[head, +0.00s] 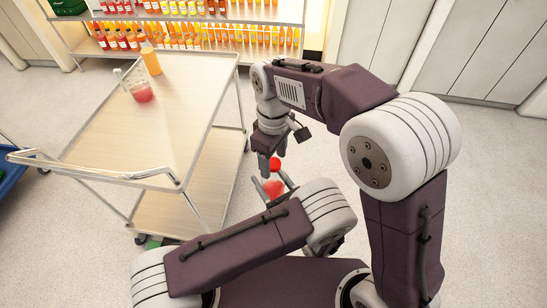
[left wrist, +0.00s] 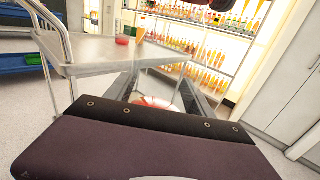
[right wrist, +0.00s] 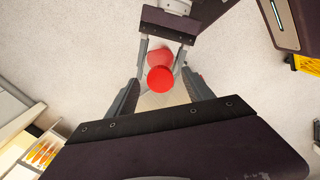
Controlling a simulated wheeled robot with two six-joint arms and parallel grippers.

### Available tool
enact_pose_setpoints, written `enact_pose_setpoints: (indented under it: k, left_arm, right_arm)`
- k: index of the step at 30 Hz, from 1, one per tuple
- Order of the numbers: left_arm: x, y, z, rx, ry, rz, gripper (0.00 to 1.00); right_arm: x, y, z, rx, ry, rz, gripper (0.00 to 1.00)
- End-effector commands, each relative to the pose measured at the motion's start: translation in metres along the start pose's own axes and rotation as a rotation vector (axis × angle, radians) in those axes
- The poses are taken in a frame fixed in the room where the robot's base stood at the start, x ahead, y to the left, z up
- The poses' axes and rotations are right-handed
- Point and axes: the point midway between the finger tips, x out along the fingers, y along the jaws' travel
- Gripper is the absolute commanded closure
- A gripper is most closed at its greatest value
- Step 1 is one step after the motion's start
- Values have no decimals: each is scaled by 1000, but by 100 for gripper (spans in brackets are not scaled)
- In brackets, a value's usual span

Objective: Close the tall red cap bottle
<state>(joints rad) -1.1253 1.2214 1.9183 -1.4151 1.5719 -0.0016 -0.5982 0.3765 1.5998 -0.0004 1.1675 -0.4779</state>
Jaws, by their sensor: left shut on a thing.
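The tall bottle (head: 273,189) is clear with red juice low inside. My left gripper (head: 277,182) is shut around its body and holds it in the air to the right of the cart. The bottle also shows between the left fingers in the left wrist view (left wrist: 155,102). A red cap (head: 275,163) is at the bottle's top end; it shows round in the right wrist view (right wrist: 160,80). I cannot tell how tightly it sits. My right gripper (head: 271,150) points down over the cap. Its fingers (right wrist: 161,82) stand on both sides of the cap with small gaps.
A wooden-topped cart (head: 120,145) with a metal rail stands at the left. On it are a clear vessel with red juice (head: 143,95) and an orange bottle (head: 151,62). Lit shelves (head: 195,18) of juice bottles stand behind. White cabinets (head: 480,50) are at the right.

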Motion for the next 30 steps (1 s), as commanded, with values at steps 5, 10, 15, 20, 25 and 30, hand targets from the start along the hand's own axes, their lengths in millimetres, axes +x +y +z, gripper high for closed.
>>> enact_pose_setpoints:
  k: [5,10,15,20,25,30]
  left_arm:
    - [0,0,0,0,-1,0,100]
    - [0,0,0,0,-1,0,100]
    - [0,0,0,0,-1,0,100]
    - [0,0,0,0,-1,0,100]
    - [0,0,0,0,-1,0,100]
    - [0,0,0,0,-1,0,100]
  right_arm:
    - [-12,0,-1,0,3,2,40]
    - [-49,1,-1,0,5,2,40]
    - [-87,1,-1,0,4,2,40]
    - [-111,1,-1,0,2,1,40]
    - [-120,0,0,0,0,0,40]
    - [-120,0,0,0,0,0,40]
